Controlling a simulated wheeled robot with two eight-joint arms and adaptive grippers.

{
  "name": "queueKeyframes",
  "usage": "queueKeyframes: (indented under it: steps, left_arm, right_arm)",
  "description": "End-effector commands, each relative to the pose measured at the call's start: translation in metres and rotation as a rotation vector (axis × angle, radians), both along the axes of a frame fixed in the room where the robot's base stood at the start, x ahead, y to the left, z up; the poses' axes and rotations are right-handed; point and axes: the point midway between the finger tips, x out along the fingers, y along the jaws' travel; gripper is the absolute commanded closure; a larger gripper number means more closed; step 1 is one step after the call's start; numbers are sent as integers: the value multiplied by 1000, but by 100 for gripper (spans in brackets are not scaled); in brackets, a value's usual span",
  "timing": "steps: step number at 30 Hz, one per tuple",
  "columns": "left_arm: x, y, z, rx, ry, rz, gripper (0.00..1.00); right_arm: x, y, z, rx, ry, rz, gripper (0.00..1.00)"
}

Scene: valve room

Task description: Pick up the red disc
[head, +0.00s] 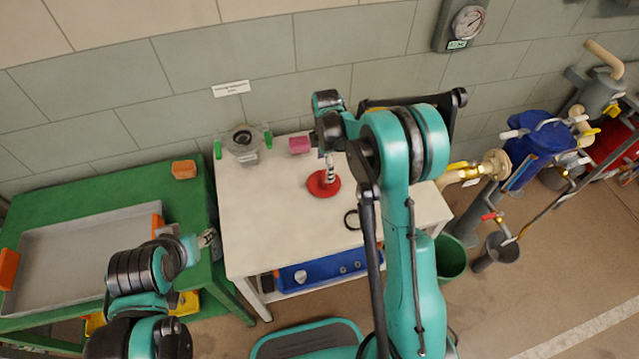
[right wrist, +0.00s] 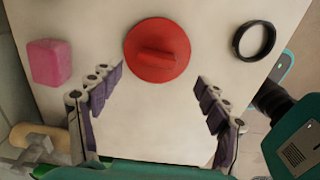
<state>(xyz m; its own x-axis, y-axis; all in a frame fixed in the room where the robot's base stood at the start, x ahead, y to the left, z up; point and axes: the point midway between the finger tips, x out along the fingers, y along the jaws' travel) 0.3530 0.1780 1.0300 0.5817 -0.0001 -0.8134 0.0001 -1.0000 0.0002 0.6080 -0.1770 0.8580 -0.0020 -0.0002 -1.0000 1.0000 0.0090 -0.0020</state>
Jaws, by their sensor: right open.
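The red disc (head: 323,184) lies flat on the white table (head: 275,225), near its middle. In the right wrist view the disc (right wrist: 158,35) shows a raised red bar across its top. My right gripper (head: 329,172) is above the disc in the head view and hides part of it. In the right wrist view the right gripper (right wrist: 159,80) is open and empty, its fingers spread wide with the disc just beyond the fingertips. My left gripper (head: 208,238) is over the gap between the green bench and the white table, away from the disc; its fingers are too small to judge.
A black ring (head: 352,219) lies right of the disc. The green bench (head: 60,205) holds a grey tray (head: 90,245). The table's front left is clear.

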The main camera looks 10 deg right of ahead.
Motion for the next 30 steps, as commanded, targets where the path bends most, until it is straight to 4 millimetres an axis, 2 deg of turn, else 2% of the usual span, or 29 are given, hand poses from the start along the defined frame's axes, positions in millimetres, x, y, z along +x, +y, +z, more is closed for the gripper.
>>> queueKeyframes:
  steps: [3,8,15,23,30]
  left_arm:
    - [0,0,-7,0,0,0,60]
    - [0,0,-14,0,0,0,60]
    - [0,0,-30,0,0,0,60]
    - [0,0,-29,0,0,0,60]
    - [0,0,-29,0,0,0,60]
  right_arm:
    - [0,0,-16,0,-1,-1,24]
    - [2,-1,-30,0,-1,-3,24]
    - [4,-2,-66,0,-2,-3,24]
    - [4,-2,-69,0,-2,-4,24]
    - [4,-2,-68,0,-2,-4,87]
